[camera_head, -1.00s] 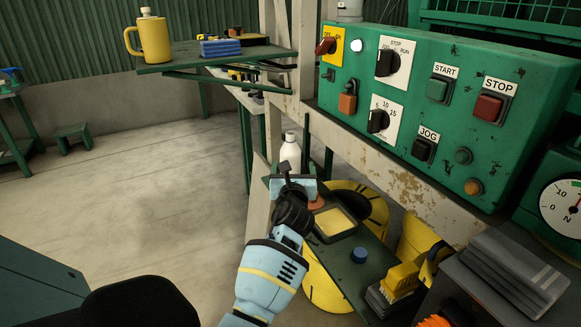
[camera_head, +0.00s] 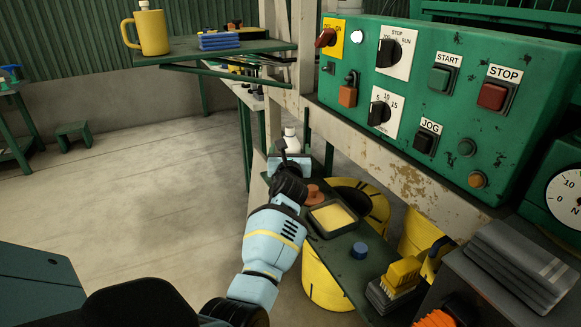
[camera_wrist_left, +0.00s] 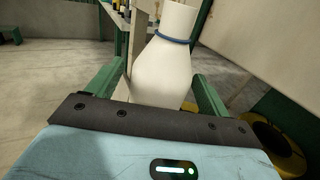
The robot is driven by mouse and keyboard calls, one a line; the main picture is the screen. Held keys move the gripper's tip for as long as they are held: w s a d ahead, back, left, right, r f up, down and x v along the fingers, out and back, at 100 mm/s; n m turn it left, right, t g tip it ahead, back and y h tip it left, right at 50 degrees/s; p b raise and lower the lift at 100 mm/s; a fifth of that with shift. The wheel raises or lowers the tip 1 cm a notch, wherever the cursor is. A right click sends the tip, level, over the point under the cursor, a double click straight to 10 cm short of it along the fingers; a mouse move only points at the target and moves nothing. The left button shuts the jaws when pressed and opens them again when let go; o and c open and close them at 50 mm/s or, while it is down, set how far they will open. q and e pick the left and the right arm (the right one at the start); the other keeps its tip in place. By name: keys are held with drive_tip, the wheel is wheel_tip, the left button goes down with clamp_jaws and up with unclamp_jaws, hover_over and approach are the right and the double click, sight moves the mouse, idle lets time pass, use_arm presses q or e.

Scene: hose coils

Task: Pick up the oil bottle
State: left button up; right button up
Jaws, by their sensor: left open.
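The oil bottle is a white bottle (camera_head: 291,143) at the far end of a narrow dark green shelf (camera_head: 372,268) in the head view. My left gripper (camera_head: 290,160) is in front of it and hides its lower part. In the left wrist view the white bottle (camera_wrist_left: 163,75), with a blue ring at its neck, stands large just beyond the gripper's palm. The green fingers of my left gripper (camera_wrist_left: 157,92) are apart, one on each side of the bottle. Contact with the bottle cannot be made out. My right gripper is not in view.
The shelf also holds a tray with yellow contents (camera_head: 333,217), a blue cap (camera_head: 359,250) and a yellow brush (camera_head: 402,276). A post (camera_head: 295,85) and the green control panel (camera_head: 440,110) stand close by. Yellow coils lie below.

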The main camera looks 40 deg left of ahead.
sight(289, 138)
use_arm(q)
drive_tip(key=c, duration=1.2)
drive_tip(key=shift+r, duration=0.1)
drive_tip(key=shift+c, duration=0.4)
drive_tip(key=shift+r, duration=0.15)
drive_tip(key=shift+r, duration=0.2)
wheel_tip(289, 138, up, 4)
drive_tip(key=shift+f+p, duration=0.1)
drive_tip(key=shift+p, duration=0.8)
drive_tip(key=p+v, duration=0.2)
drive_tip(key=v, duration=1.4)
drive_tip(key=shift+s+a+r, duration=0.25)
drive_tip(key=shift+s+a, duration=0.05)
drive_tip(key=shift+a, duration=0.1)
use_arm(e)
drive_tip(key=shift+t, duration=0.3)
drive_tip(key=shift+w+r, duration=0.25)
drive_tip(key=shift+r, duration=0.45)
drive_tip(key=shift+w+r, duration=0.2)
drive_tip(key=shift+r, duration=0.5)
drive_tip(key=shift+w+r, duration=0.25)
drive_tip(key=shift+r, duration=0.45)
